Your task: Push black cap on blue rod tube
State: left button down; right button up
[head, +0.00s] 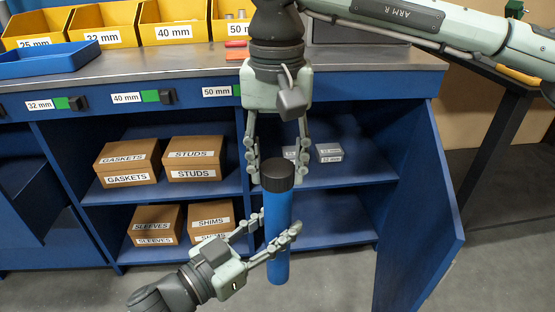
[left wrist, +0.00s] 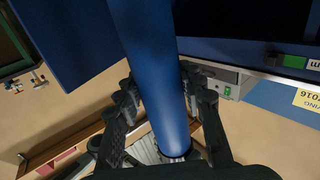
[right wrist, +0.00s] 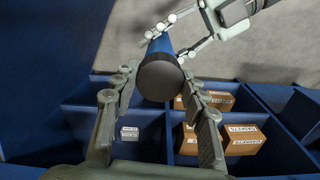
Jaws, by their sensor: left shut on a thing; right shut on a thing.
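The blue rod tube (head: 277,212) stands upright in front of the open cabinet, held in the air. The black cap (head: 277,176) sits at its top end, in line with it; how far it is seated I cannot tell. My left gripper (head: 280,225) comes from the lower left and is shut on the tube below the cap. In the left wrist view the tube (left wrist: 155,70) runs between its fingers. My right gripper (head: 276,178) points down from above, shut on the cap. In the right wrist view the cap (right wrist: 160,78) lies between its fingers and hides most of the tube.
The cabinet's blue door (head: 425,215) stands open on the right. Shelves behind hold cardboard boxes (head: 195,158) and small grey boxes (head: 329,152). The worktop above carries yellow bins (head: 105,38) and a blue tray (head: 45,60). Free floor lies to the right of the door.

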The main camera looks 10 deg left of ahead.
jog(key=o, duration=0.9)
notch_tip(320, 180, up, 12)
dwell(0.5)
